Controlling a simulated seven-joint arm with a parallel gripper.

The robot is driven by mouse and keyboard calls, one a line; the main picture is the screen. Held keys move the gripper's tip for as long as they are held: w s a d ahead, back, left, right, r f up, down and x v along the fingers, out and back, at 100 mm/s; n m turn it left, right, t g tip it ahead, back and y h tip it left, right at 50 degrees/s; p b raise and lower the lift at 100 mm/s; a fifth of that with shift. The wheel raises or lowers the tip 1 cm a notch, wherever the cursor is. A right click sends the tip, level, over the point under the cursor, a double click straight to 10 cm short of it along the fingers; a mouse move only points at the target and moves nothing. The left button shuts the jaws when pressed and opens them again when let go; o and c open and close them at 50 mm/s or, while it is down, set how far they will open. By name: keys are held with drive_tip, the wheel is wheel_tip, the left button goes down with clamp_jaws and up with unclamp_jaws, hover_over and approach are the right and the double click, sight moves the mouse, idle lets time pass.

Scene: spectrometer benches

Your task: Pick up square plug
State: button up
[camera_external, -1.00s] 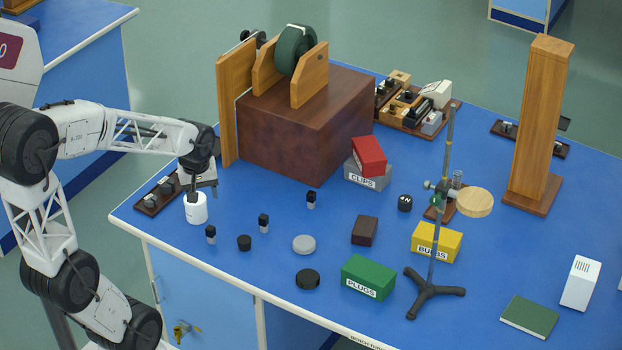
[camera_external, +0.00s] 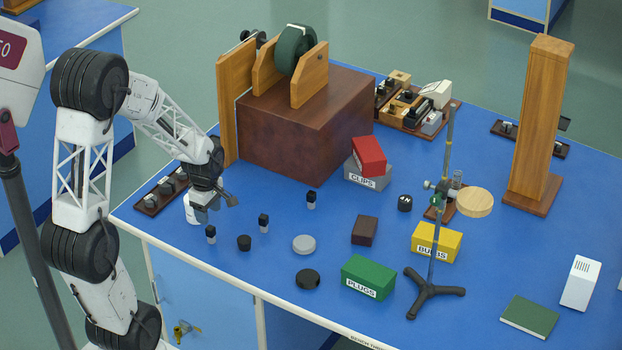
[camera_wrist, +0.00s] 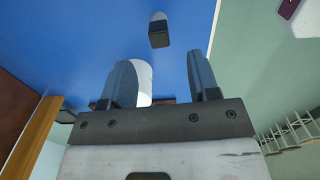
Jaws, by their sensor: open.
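Small square-sided black plugs with pale tops stand on the blue bench: one at the left (camera_external: 210,236), one in the middle (camera_external: 263,225) and one farther right (camera_external: 311,202). My gripper (camera_external: 215,208) is open and empty, just above the left plug and near the white cylinder (camera_external: 191,212), which it partly hides. In the wrist view, a dark plug with a pale end (camera_wrist: 159,34) lies beyond the open fingers (camera_wrist: 163,78), roughly between their lines and apart from them. I cannot tell which plug it is.
Black and grey discs (camera_external: 304,244) lie nearby. A green PLUGS box (camera_external: 368,277), a yellow BULBS box (camera_external: 436,242) and a stand with a tripod foot (camera_external: 434,290) are to the right. A large brown block (camera_external: 305,125) rises behind. The bench edge is close in front.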

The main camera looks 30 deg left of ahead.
sight(210, 227)
drive_tip(key=shift+f, duration=1.3)
drive_tip(key=shift+f, duration=2.6)
drive_tip(key=shift+c, duration=0.3)
drive_tip(key=c, duration=1)
